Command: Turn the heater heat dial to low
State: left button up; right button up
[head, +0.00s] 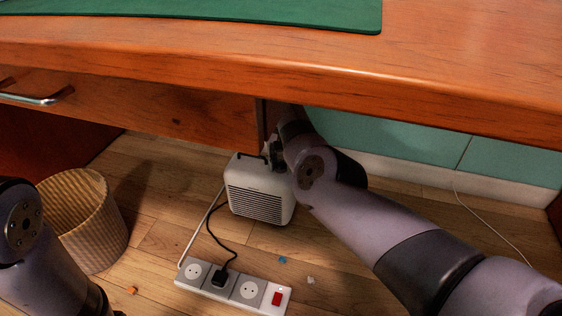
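A small white heater (262,203) with a slatted front grille and a dark top handle stands on the wooden floor under the desk. My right arm reaches in from the lower right, and its gripper (272,150) is at the heater's top right, by the handle. The gripper's fingers are mostly hidden behind its own wrist and the desk's shadow, and I cannot tell whether it touches the heater. The heat dial cannot be made out. My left arm shows at the lower left, with its gripper out of the picture.
The wooden desk (450,70) with a drawer overhangs the heater closely. A power strip (232,287) with a black plug and red switch lies in front, its cable running to the heater. A wicker basket (85,220) stands left. Small scraps lie on the floor.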

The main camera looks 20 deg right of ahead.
jog(key=c, duration=0.4)
jog(key=shift+r+m+p, duration=0.1)
jog(key=shift+m+p, duration=0.5)
jog(key=shift+m, duration=0.2)
jog(key=shift+m+p, duration=0.45)
jog(key=shift+m, duration=0.75)
jog(key=m, duration=0.3)
jog(key=shift+m, duration=0.3)
jog(key=m, duration=0.4)
